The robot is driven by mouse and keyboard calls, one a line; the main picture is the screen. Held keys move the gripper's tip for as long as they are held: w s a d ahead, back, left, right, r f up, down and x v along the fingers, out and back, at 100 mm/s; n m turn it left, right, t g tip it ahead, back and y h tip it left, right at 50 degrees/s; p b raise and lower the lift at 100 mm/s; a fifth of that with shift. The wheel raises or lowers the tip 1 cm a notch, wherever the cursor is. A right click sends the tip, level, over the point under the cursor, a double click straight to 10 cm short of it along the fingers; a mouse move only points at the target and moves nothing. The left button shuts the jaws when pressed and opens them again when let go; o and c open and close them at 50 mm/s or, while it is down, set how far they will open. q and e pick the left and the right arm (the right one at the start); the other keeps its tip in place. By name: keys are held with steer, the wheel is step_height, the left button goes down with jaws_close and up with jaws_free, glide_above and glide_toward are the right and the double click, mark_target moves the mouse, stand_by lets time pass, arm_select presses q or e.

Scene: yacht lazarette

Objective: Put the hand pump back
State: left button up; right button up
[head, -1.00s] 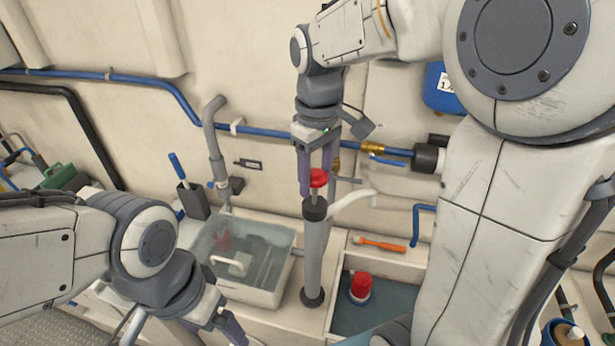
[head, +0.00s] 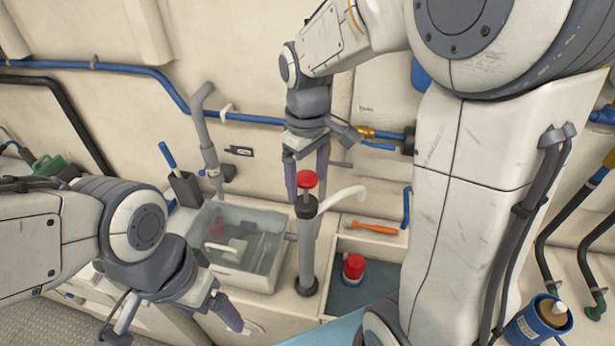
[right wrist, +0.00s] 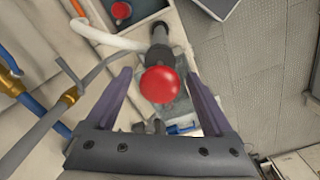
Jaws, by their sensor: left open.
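The hand pump (head: 308,245) stands upright on the bench, a grey cylinder with a white spout, a black base and a red knob (head: 307,179) on top. My right gripper (head: 306,180) is open at the knob, with its fingers pointing down. In the right wrist view the knob (right wrist: 160,84) shows between the spread fingers, with a gap on both sides. My left gripper (head: 238,320) is open and empty, low in front of the clear bin, apart from the pump; its fingers are partly hidden.
A blue pipe (head: 120,68) and a grey pipe (head: 208,135) run along the wall behind.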

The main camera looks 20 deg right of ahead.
steer(key=shift+r, duration=0.25)
steer(key=shift+w+r, duration=0.1)
steer(key=shift+r, duration=0.3)
step_height(320, 180, up, 11)
steer(key=b, duration=0.1)
steer(key=s+a+f+n, duration=0.1)
steer(key=s+a+f, duration=0.5)
steer(key=s, duration=0.3)
steer(key=s+a+f+n+y, duration=0.1)
steer(key=s+a+f, duration=0.5)
steer(key=s+f, duration=0.3)
steer(key=shift+s+a+f, duration=0.15)
steer(key=shift+a+f, duration=0.05)
step_height(320, 180, down, 5)
steer(key=b, duration=0.5)
steer(key=shift+f, duration=0.2)
